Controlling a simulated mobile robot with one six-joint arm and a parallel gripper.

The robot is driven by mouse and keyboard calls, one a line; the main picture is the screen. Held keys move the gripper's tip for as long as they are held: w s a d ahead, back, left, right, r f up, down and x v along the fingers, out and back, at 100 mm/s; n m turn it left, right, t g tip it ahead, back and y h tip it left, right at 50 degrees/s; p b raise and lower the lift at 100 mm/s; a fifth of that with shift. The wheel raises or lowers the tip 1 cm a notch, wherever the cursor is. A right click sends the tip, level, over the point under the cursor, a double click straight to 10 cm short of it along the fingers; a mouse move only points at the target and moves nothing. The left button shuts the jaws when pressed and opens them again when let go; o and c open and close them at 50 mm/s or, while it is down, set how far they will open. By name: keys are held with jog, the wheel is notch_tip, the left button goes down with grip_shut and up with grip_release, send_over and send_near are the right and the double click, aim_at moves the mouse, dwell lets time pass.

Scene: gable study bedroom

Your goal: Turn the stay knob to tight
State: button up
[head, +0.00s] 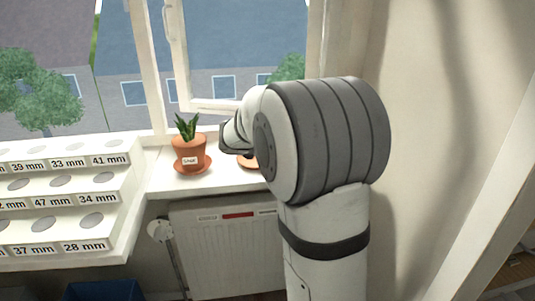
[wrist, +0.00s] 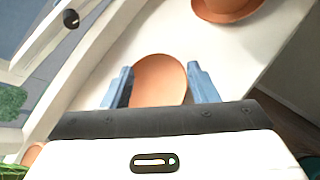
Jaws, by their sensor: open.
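A small dark round knob (wrist: 71,19) with a pale mark sits on a white bar at the upper left of the wrist view. I take it for the stay knob; no tight or loose label is legible. In the head view my arm covers that area and I cannot make the knob out. My gripper (wrist: 159,68) is open in the wrist view, its two blue-grey fingers apart, with nothing held. The knob lies ahead and to the left of the fingers, apart from them. A terracotta disc (wrist: 160,80) shows between the fingers, on the white sill below.
A potted plant (head: 188,152) stands on the white sill (head: 218,182), left of my arm. Another terracotta piece (wrist: 228,8) shows at the wrist view's upper right. A stepped rack (head: 60,190) with millimetre labels is at left. A radiator (head: 225,245) sits below the sill.

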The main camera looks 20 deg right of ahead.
jog(key=shift+s+a+f+m, duration=0.1)
jog(key=shift+s+f+m, duration=0.15)
jog(key=shift+s+m, duration=0.45)
jog(key=shift+s, duration=0.2)
